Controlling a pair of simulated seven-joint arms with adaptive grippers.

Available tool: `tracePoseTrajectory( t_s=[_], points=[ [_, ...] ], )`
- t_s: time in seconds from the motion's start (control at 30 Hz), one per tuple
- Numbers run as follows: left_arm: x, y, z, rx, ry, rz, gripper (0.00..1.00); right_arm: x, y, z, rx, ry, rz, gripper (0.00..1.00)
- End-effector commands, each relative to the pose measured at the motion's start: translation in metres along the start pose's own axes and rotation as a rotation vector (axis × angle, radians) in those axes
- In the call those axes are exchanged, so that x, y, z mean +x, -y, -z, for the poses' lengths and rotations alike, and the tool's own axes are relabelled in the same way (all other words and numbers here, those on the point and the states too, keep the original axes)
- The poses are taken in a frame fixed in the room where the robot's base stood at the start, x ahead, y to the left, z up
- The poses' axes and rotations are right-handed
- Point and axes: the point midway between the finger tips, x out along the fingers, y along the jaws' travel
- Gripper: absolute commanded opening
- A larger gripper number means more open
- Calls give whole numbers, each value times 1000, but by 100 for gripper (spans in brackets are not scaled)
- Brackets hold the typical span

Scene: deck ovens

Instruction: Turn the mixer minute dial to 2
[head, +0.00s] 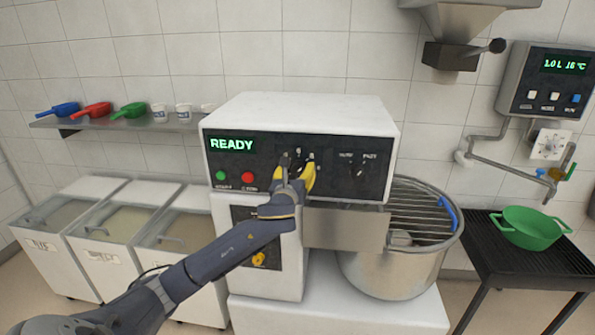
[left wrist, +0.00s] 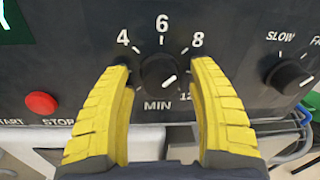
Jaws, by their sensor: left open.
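The minute dial (left wrist: 158,73) is a round black knob on the mixer's dark panel (head: 240,168), marked MIN. In the left wrist view its white pointer line points to the lower right, towards the partly hidden 12. The numbers 4, 6 and 8 show above it; the 2 is hidden, probably behind the left finger. My left gripper (head: 297,168) is open, with its yellow fingers on either side of the dial; it also shows in the left wrist view (left wrist: 160,70). I cannot tell whether the fingers touch the knob. My right gripper is not in view.
A speed knob (left wrist: 288,76) sits to the right of the dial. A red stop button (left wrist: 41,103) and a green start button (head: 221,176) are to its left. The display (head: 232,144) reads READY. The steel bowl (head: 385,275) stands below right.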

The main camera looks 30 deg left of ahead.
Motion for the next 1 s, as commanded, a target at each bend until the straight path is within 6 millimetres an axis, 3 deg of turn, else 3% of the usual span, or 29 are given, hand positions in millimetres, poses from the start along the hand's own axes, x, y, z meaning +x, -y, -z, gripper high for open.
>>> tracePoseTrajectory(
  t_s=[0.47, 1.0],
  points=[
    [7, 0, 0, 0, 0, 1, 61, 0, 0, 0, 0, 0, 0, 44],
    [6, 1, 0, -1, 0, 2, 0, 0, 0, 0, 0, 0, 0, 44]
  ],
)
